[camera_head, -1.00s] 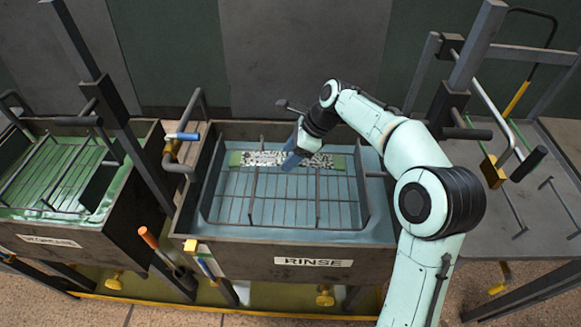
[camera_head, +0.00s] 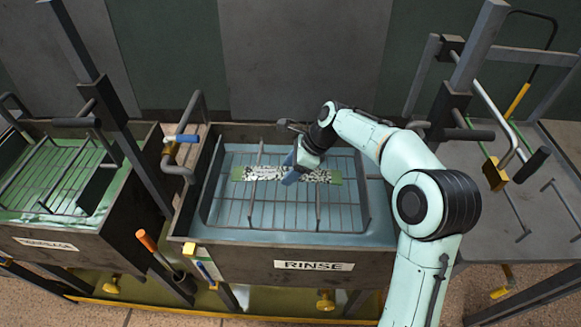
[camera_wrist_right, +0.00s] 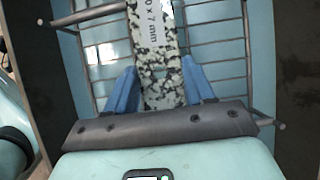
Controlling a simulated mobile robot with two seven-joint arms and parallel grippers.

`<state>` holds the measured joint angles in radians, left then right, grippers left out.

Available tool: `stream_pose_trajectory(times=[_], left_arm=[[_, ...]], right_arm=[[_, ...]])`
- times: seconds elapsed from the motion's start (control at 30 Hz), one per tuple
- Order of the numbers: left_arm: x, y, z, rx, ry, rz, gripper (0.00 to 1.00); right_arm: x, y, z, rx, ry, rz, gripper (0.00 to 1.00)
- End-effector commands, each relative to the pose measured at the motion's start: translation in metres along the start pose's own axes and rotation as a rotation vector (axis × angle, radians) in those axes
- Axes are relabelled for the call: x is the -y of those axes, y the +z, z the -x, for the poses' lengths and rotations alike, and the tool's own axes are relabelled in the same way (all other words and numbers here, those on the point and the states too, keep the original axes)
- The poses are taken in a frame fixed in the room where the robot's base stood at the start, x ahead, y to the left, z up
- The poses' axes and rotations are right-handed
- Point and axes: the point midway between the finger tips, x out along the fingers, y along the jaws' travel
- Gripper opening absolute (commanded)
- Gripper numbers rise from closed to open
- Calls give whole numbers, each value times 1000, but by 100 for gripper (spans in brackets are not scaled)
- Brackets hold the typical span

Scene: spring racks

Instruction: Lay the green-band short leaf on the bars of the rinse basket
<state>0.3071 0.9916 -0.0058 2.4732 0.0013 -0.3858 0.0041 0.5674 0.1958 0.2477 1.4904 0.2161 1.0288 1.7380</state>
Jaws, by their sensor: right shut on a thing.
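The short leaf (camera_head: 265,174) is a flat strip, speckled black and white with green ends. It lies crosswise over the rinse basket (camera_head: 240,213), a wire grid in the tank labelled RINSE. My right gripper (camera_head: 291,172) is shut on the leaf near its middle, with blue fingers on either side. In the right wrist view the leaf (camera_wrist_right: 155,60) runs out between the fingers (camera_wrist_right: 160,85), with part of a printed size label showing. I cannot tell whether the leaf touches the bars or hangs just above them. My left gripper is not in view.
The rinse tank (camera_head: 230,256) holds bluish liquid. A second tank (camera_head: 90,258) with green liquid and a rack stands at the left. Dark posts and a pipe (camera_head: 195,108) rise between them. A grey table (camera_head: 510,225) with hooks stands at the right.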

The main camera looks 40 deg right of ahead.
Motion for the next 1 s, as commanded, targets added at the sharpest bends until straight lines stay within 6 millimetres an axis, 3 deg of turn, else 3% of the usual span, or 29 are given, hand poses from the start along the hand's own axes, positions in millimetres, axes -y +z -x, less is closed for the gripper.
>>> stream_pose_trajectory(times=[0.07, 0.1, 0.17, 0.57, 1.0], left_arm=[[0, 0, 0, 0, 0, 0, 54], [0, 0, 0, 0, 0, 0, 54], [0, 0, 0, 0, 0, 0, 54], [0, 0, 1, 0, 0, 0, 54], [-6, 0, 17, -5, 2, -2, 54]], right_arm=[[0, 1, -1, 3, -2, 2, 4], [0, -1, -2, 0, 1, 0, 63], [0, -1, -2, 0, 1, 0, 79], [1, 3, 6, 1, -2, 1, 79], [1, 4, 96, 0, -4, 0, 79]])
